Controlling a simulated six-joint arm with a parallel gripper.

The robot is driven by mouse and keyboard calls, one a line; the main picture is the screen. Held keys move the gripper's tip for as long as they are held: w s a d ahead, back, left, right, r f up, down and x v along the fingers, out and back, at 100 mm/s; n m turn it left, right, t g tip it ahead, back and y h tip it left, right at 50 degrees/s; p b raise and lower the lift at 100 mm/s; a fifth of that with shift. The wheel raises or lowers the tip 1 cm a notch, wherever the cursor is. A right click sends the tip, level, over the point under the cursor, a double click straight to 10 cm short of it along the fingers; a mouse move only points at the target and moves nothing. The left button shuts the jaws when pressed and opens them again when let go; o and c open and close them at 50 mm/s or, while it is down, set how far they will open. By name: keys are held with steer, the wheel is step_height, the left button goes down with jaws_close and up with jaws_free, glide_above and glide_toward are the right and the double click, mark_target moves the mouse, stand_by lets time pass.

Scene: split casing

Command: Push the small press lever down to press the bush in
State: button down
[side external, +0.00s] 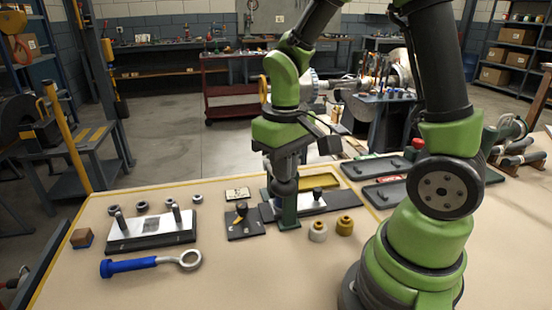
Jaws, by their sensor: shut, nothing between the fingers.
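The small press (289,212) is a green upright standing on the bench near the middle of the side external view, beside a dark base with a light plate (312,203). My gripper (285,180) points down directly over the press, its fingers closed and empty. A dark rounded part shows at the gripper's lower end; I cannot tell whether it is the lever's knob or part of the gripper. The lever and the bush in the press cannot be made out behind the gripper.
A dark square plate (235,231) with a knob lies left of the press. Dark trays (388,193) lie right. The front bench is clear.

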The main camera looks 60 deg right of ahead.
mark_target(286, 196)
steer(key=shift+s+a+f, duration=0.2)
steer(key=shift+f, duration=0.55)
steer(key=shift+s+a+f, duration=0.15)
steer(key=shift+f, duration=0.6)
stand_by(2.2)
steer(key=shift+s+a+f, duration=0.1)
steer(key=shift+f, duration=0.8)
stand_by(1.1)
stand_by(0.5)
steer(key=shift+r, duration=5.55)
